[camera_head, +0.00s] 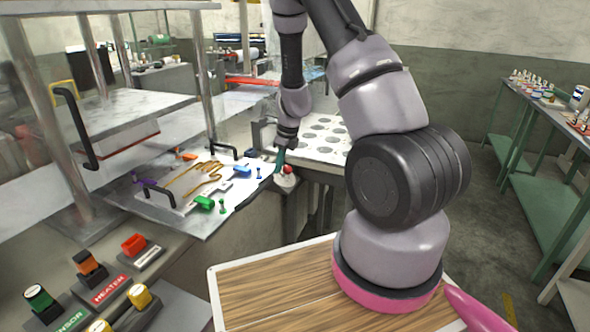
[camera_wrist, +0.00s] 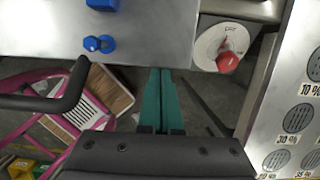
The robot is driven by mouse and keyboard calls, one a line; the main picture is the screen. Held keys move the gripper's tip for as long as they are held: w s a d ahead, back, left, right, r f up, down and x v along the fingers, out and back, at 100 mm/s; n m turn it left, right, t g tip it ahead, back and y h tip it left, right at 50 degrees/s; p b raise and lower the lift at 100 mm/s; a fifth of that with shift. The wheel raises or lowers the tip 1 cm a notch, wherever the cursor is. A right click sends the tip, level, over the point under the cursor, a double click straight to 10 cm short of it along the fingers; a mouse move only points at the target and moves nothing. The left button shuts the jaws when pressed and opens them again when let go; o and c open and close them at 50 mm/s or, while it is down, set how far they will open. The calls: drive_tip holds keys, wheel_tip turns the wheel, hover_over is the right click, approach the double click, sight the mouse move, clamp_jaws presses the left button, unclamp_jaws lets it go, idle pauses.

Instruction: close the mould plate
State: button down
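The mould plate (camera_head: 225,194) is a pale metal plate with a gold winding channel. It lies flat, out in front of the press, with coloured clamps and pegs around it and black handles at its ends. Its grey base shows at the top of the wrist view (camera_wrist: 150,45). My gripper (camera_head: 279,166) points down at the right edge of this base, beside a red knob on a white round mount (camera_head: 286,181). In the wrist view my teal fingers (camera_wrist: 161,72) are together with nothing seen between them. Whether the tips touch the plate's edge is unclear.
A press with metal columns and a black handle (camera_head: 75,125) stands at the left. A panel with coloured knobs (camera_head: 112,290) is in front. A table with round holes (camera_head: 322,135) is behind my gripper. The blue peg (camera_wrist: 99,44) is near the plate edge.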

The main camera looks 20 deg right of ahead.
drive_tip(key=w+a, duration=2.2)
drive_tip(key=shift+w+a, duration=0.35)
drive_tip(key=shift+a, duration=0.05)
drive_tip(key=shift+d, duration=0.1)
